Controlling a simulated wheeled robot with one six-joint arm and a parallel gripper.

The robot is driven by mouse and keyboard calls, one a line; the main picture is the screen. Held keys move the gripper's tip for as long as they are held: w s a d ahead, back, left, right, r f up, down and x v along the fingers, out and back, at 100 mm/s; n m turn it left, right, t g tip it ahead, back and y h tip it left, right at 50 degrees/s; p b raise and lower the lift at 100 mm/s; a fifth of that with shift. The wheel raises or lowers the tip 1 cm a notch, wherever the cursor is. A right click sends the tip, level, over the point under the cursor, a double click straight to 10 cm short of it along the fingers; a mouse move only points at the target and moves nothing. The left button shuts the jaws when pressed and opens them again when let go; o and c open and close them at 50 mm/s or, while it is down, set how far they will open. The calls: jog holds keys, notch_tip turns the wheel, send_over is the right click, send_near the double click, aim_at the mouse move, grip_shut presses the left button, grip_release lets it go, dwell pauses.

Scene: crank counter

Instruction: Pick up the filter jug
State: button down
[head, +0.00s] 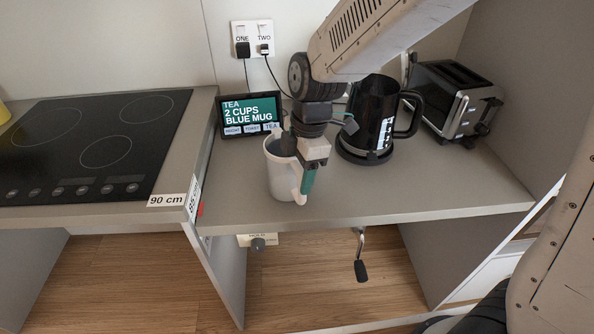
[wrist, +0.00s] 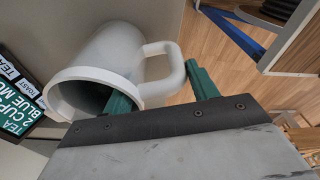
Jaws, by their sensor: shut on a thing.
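The filter jug, a plain white vessel with a loop handle (head: 281,178), is at the counter's front part, below the display in the head view. It also shows in the wrist view (wrist: 103,62), mouth towards the camera. My gripper (head: 297,164) is at its rim on the handle side. In the wrist view one green fingertip is inside the mouth and the other is outside, past the handle, so the jaws (wrist: 161,92) are shut on the jug's handle side. Whether its base touches the counter I cannot tell.
A black kettle (head: 374,115) on its base stands right of my gripper, with a toaster (head: 455,103) beyond. A display (head: 250,115) stands behind the jug. The hob (head: 84,143) is left. A crank (head: 360,262) hangs under the counter (head: 400,195); its front right is clear.

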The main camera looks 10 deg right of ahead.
jog(key=shift+r, duration=0.15)
jog(key=shift+w+r, duration=0.1)
jog(key=shift+r, duration=1.5)
jog(key=s+d, duration=0.3)
jog(key=s, duration=0.4)
jog(key=s+d+r, duration=0.1)
jog(key=s+d, duration=0.2)
jog(key=s, duration=0.4)
jog(key=shift+s+r, duration=0.25)
jog(key=shift+s, duration=0.3)
